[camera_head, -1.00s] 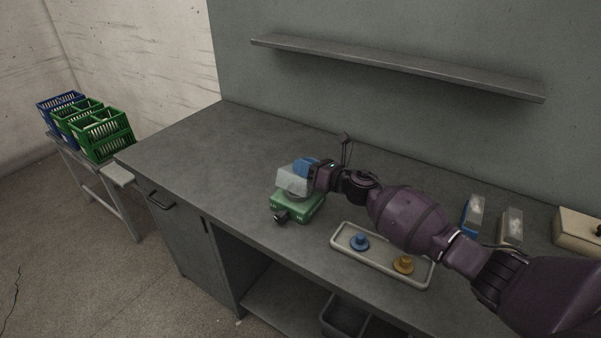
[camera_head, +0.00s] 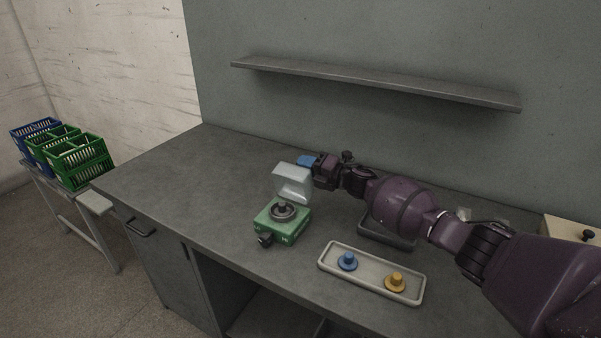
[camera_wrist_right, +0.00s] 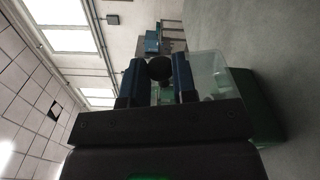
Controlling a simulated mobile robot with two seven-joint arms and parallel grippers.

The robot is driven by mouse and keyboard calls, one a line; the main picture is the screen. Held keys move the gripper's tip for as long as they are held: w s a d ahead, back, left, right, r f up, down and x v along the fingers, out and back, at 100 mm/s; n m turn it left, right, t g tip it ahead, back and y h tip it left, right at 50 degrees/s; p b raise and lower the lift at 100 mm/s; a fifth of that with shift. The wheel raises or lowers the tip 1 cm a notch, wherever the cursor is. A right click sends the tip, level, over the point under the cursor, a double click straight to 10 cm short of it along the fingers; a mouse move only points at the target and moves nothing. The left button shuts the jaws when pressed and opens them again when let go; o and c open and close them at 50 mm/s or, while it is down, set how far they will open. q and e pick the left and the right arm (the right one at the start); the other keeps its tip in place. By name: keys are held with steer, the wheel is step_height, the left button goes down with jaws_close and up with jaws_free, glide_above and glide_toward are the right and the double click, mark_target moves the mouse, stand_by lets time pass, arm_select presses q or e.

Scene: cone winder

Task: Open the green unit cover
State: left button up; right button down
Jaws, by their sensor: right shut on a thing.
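The green unit (camera_head: 283,227) stands on the bench, with its round dark spindle plate (camera_head: 284,211) exposed on top. Its clear cover (camera_head: 292,183) is swung up and stands raised at the unit's back. My right gripper (camera_head: 308,161) is at the upper part of the cover, its blue fingers shut on the cover's knob. In the right wrist view the dark round knob (camera_wrist_right: 159,68) sits between the two blue fingers, with the clear cover (camera_wrist_right: 207,77) beside them. My left gripper is out of view.
A pale tray (camera_head: 370,274) with a blue piece (camera_head: 347,261) and a yellow piece (camera_head: 395,281) lies right of the unit. A shelf (camera_head: 375,83) hangs on the wall. Crates (camera_head: 78,163) stand on a side table at left. The bench left of the unit is clear.

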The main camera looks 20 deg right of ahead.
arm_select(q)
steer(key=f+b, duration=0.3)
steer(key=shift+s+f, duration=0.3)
arm_select(e)
steer(key=w+d+f+m, duration=0.2)
steer(key=d+f+m, duration=0.1)
steer(key=c, duration=0.9)
jaws_free()
steer(key=shift+w, duration=0.1)
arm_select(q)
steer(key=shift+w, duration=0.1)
arm_select(e)
steer(key=shift+r, duration=0.1)
arm_select(q)
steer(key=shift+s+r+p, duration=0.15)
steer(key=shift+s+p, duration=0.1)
steer(key=shift+p, duration=0.25)
arm_select(e)
steer(key=v, duration=1)
steer(key=shift+s+d, duration=0.25)
steer(key=shift+s, duration=0.1)
